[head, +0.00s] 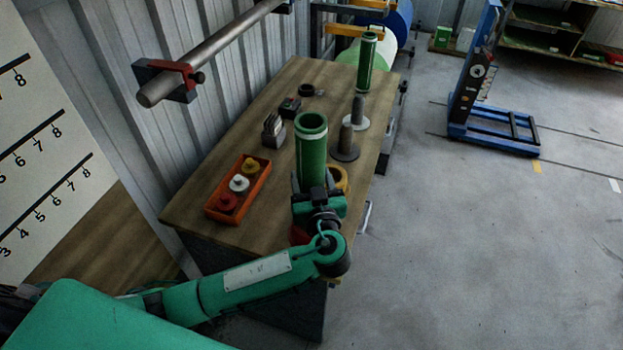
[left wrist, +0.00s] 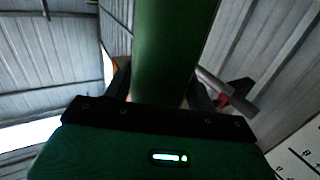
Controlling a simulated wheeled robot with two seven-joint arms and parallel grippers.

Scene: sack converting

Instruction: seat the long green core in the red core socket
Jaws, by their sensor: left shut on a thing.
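A green core (head: 312,155), a hollow upright tube with a pale band near its top, is held in my left gripper (head: 316,195) above the near right part of the table. My left gripper is shut on its lower part. The core also fills the middle of the left wrist view (left wrist: 168,50). A second green core (head: 366,65) stands upright at the table's far end. A red part (head: 298,235), perhaps the red core socket, shows partly behind my left gripper at the near edge. Whether the held core touches it is hidden. My right gripper is not in view.
A yellow ring (head: 341,180) lies just right of the held core. Grey posts on a dark base (head: 345,150) and a white base (head: 357,122) stand behind it. An orange tray (head: 222,212) holds red, white and yellow parts. A steel bar (head: 215,45) hangs at upper left.

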